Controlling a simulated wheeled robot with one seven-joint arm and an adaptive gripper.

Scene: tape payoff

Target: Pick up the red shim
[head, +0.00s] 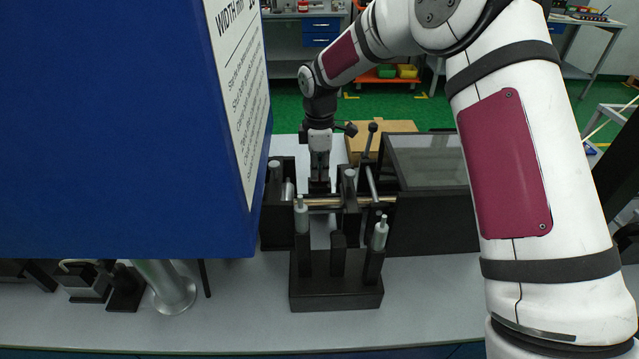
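I cannot make out a red shim in the head view. My gripper (319,186) points down at the middle of the workbench, among the black parts of the tape payoff fixture (337,290). It is close to a horizontal brass-coloured rod (323,201). The fingers look dark and narrow, and their tips are partly lost against the black parts. I cannot tell whether they are open or shut, or whether anything is between them.
A large blue panel (110,120) blocks the left side. A black box with a glassy top (428,160) stands right of the fixture. A cardboard-coloured box (385,135) lies behind.

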